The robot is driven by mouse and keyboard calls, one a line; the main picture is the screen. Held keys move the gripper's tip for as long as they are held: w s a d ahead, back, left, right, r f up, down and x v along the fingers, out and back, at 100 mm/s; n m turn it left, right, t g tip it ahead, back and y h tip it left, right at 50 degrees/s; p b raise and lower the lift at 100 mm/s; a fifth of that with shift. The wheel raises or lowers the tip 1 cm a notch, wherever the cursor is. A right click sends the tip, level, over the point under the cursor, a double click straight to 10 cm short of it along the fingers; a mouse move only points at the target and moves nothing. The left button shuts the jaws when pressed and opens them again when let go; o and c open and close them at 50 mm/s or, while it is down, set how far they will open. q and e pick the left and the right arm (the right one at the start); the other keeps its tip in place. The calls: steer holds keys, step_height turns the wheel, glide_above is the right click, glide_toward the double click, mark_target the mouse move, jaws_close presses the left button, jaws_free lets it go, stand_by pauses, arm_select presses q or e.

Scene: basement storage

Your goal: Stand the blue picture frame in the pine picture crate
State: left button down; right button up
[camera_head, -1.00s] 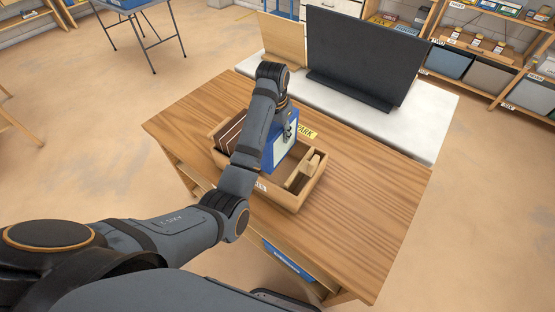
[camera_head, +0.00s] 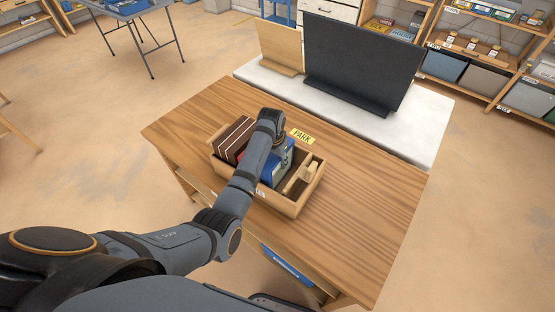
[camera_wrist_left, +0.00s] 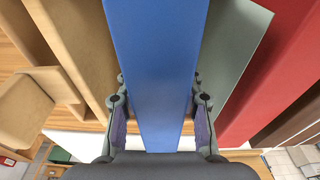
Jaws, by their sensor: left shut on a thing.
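The blue picture frame (camera_head: 269,174) is upright, low between the walls of the pine picture crate (camera_head: 285,206). I cannot see whether its bottom edge touches the crate floor. My left gripper (camera_head: 287,152) is above the crate. In the left wrist view my left gripper (camera_wrist_left: 158,125) is shut on the blue frame (camera_wrist_left: 154,60), one finger on each side. A grey-green panel (camera_wrist_left: 238,45) and a red frame (camera_wrist_left: 282,65) stand to its right. Brown frames (camera_head: 234,140) fill the crate's left end. My right gripper is not in view.
The crate stands on a wooden table (camera_head: 370,190). A yellow label (camera_head: 302,136) lies behind it. Beyond is a white surface (camera_head: 420,125) with a dark panel (camera_head: 360,65) and a wooden panel (camera_head: 280,45). The table's right side is clear.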

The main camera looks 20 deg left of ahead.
arm_select(q)
steer(key=c, duration=0.9)
jaws_free()
steer(key=shift+f, duration=0.1)
steer(key=shift+o, duration=0.3)
steer(key=r, duration=0.4)
steer(key=s+r, duration=0.1)
steer(key=r, duration=0.7)
steer(key=shift+s+a+r+b, duration=0.1)
steer(key=shift+s+a+b, duration=0.15)
steer(key=shift+s+b, duration=0.15)
